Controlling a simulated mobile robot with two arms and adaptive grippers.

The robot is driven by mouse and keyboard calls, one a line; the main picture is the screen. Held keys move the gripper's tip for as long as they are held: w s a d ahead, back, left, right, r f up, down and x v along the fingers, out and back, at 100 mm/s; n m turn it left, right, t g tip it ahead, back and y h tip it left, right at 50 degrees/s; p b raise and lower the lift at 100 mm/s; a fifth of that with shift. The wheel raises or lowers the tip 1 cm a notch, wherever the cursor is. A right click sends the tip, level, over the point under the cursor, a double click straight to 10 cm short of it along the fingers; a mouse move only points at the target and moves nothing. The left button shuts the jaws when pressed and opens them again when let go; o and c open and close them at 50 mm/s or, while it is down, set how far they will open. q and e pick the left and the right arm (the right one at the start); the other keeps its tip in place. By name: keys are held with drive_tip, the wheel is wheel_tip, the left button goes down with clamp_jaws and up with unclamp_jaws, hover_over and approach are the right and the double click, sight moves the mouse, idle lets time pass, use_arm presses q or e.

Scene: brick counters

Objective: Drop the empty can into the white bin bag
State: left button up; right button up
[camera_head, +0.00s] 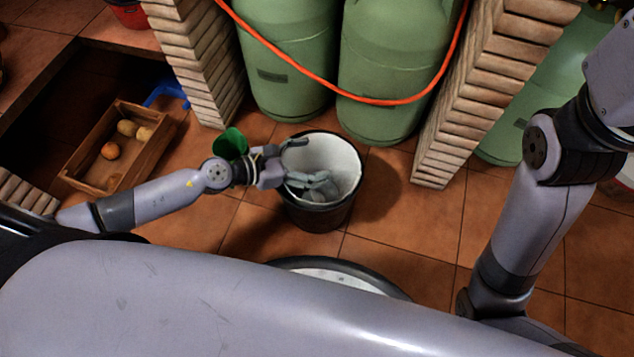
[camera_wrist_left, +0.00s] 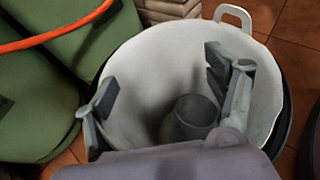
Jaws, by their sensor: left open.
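The white bin bag (camera_head: 345,152) lines a round black bin (camera_head: 318,215) on the tiled floor. The bag (camera_wrist_left: 150,60) fills most of the left wrist view, with a white handle loop at its top. My left gripper (camera_head: 312,165) is over the bin's mouth, its fingers spread apart, and it also shows in the left wrist view (camera_wrist_left: 165,95). A grey can (camera_wrist_left: 194,115) is seen inside the bag's outline, open end up, nearer the right finger. I cannot tell whether it rests on the bottom. My right gripper is out of view.
Green gas cylinders (camera_head: 390,80) with an orange hose (camera_head: 370,98) stand behind the bin between brick pillars. A wooden crate (camera_head: 95,180) with fruit is at the left. A green object (camera_head: 230,141) sits behind my left arm. Floor right of the bin is clear.

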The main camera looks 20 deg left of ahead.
use_arm(q)
drive_tip(key=v, duration=1.2)
idle(0.6)
